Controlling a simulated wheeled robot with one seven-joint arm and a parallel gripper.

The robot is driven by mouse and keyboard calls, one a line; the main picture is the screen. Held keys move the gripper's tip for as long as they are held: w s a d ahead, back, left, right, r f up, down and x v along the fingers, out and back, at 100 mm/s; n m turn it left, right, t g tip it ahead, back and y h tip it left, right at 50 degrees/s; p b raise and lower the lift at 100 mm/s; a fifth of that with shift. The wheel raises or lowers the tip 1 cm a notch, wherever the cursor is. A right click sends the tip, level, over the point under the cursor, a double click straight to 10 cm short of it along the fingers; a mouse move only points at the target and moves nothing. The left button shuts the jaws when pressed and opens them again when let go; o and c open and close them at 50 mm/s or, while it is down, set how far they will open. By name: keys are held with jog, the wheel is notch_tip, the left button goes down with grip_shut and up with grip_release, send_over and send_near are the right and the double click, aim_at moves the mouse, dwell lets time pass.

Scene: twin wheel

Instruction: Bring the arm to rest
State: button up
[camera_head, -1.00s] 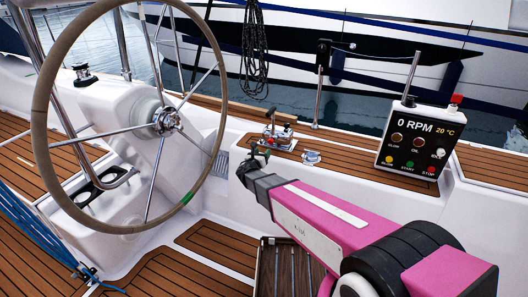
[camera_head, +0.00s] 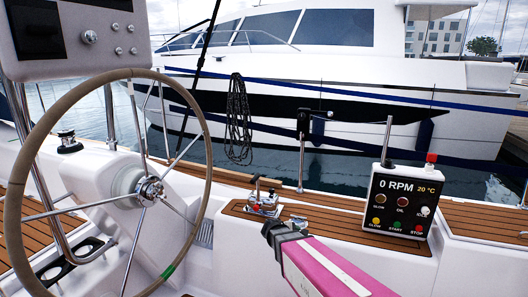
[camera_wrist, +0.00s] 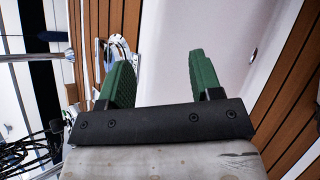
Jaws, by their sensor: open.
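My arm reaches in from the bottom of the head view, with a pink link ending in a dark wrist. My gripper shows in the wrist view (camera_wrist: 160,76), where its two green fingers stand apart with nothing between them. In the head view the fingers are hard to make out at the end of the wrist, in front of the white side wall. The gripper is apart from the small lever unit (camera_head: 263,203) on the teak ledge, which stands just behind it in the picture.
A large steering wheel (camera_head: 205,165) fills the left. An engine panel (camera_head: 401,200) reading 0 RPM stands on the ledge (camera_head: 355,237) at right. A coiled rope (camera_head: 238,122) hangs behind. Water and a white motor boat (camera_head: 345,75) lie beyond.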

jog(key=s+d+r+m+g+y, duration=0.1)
jog(key=s+d+m+g+y, duration=0.1)
jog(key=s+m, duration=0.5)
jog(key=s+d+m+g+y, duration=0.2)
jog(key=s+m+g+y, duration=0.2)
jog(key=s+m+y, duration=0.3)
jog(key=shift+s+d+r+m, duration=0.3)
jog(key=shift+d+r+m, duration=0.05)
jog(key=shift+m, duration=0.45)
